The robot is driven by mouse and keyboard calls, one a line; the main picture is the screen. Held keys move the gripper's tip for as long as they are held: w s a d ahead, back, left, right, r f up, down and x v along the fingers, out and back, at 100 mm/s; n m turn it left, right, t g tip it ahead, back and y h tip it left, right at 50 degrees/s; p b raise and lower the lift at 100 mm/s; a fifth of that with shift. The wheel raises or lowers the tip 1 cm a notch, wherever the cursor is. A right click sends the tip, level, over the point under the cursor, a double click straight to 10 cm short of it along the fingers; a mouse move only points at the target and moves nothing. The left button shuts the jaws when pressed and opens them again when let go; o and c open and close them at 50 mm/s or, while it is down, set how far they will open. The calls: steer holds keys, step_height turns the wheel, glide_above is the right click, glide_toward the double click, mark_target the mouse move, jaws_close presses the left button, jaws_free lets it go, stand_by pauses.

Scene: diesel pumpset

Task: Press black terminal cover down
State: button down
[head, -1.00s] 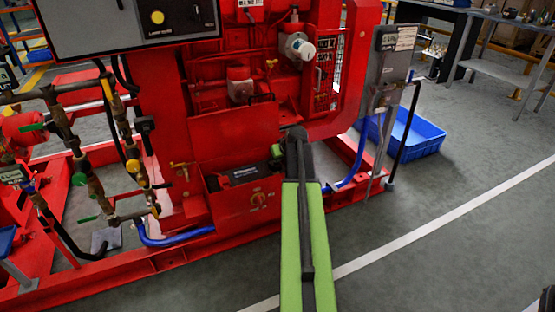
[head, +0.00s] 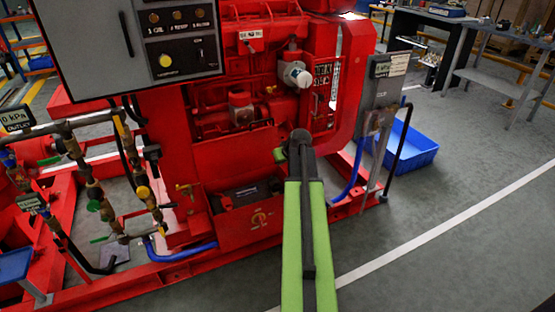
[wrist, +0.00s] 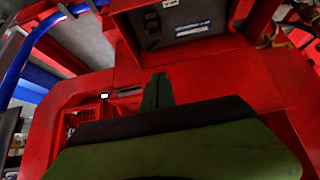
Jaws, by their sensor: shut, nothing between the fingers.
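The black battery (head: 246,193) sits in a red tray low on the pumpset. It also shows near the top of the wrist view (wrist: 195,22), with a pale label. A small dark block at its left there (wrist: 152,25) looks like the black terminal cover; I cannot tell whether it is seated or raised. My gripper (wrist: 158,92) is shut and empty, its narrow fingers pointing toward the battery tray, apart from the cover in the picture.
A red tray front wall (head: 230,230) stands before the battery. A grey control panel (head: 130,40) overhangs at upper left. Pipes and valves (head: 95,190) stand at left. The floor in front is clear.

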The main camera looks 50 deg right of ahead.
steer(key=c, duration=2)
jaws_free()
steer(key=shift+s+r+p, duration=0.1)
steer(key=shift+r+p, duration=0.25)
steer(key=shift+r, duration=0.05)
steer(key=o, duration=0.5)
steer(key=g+p, duration=0.1)
steer(key=p, duration=0.1)
steer(key=s+r+g+y+p, duration=0.1)
steer(key=shift+s+a+r+p, duration=0.25)
steer(key=shift+a+p, duration=0.15)
steer(key=shift+o, duration=1.2)
steer(key=shift+s+a+f+g, duration=0.1)
steer(key=shift+s+f+g, duration=0.05)
steer(key=shift+s+g, duration=0.15)
steer(key=shift+f, duration=0.25)
steer(key=b, duration=1.7)
glide_toward(277, 187)
steer(key=x, duration=0.5)
steer(key=w+x, duration=0.1)
steer(key=x, duration=0.1)
steer(key=shift+w+d, duration=0.25)
steer(key=shift+d, duration=0.1)
